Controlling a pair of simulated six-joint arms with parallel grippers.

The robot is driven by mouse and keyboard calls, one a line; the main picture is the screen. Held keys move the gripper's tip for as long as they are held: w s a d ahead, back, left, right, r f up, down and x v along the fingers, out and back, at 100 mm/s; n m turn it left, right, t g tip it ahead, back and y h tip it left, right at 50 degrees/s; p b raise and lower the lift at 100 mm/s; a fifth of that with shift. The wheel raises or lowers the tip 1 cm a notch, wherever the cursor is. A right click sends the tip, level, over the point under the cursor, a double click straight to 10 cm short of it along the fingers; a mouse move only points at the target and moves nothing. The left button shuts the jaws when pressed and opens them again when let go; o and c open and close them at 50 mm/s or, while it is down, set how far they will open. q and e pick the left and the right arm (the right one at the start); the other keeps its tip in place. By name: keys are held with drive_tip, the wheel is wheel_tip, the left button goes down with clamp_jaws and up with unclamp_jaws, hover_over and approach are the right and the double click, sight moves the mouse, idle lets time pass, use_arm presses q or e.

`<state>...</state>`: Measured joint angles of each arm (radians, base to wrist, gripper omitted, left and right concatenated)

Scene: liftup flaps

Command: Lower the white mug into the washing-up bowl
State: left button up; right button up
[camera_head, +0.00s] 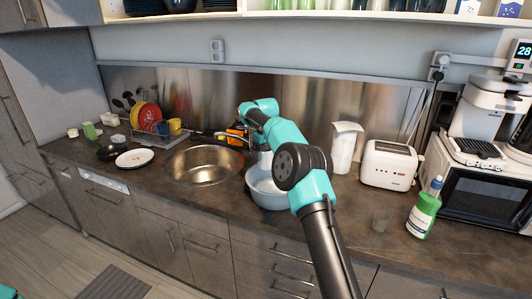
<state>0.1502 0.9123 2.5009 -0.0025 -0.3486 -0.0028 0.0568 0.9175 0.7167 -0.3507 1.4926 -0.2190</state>
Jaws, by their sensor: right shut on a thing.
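The washing-up bowl (263,196) is pale grey-white and stands on the counter just right of the round sink. My right arm reaches over it from the lower right and hides its right part. My right gripper (264,148) is above the bowl, mostly hidden behind its own arm, and is shut on the white mug (264,160). Only a small pale part of the mug shows, at the bowl's back edge in the picture. I cannot tell whether the mug touches the bowl. My left gripper is out of view.
Left of the bowl are the round metal sink (204,166), a white plate (134,158) and a dish rack (160,132). A shelf overhangs the back.

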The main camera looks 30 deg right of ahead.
sight(266, 169)
drive_tip(key=shift+f, duration=4)
drive_tip(key=shift+f, duration=1.95)
idle(0.4)
drive_tip(key=o, duration=0.9)
wheel_tip(266, 169, up, 17)
drive_tip(key=shift+r, duration=0.2)
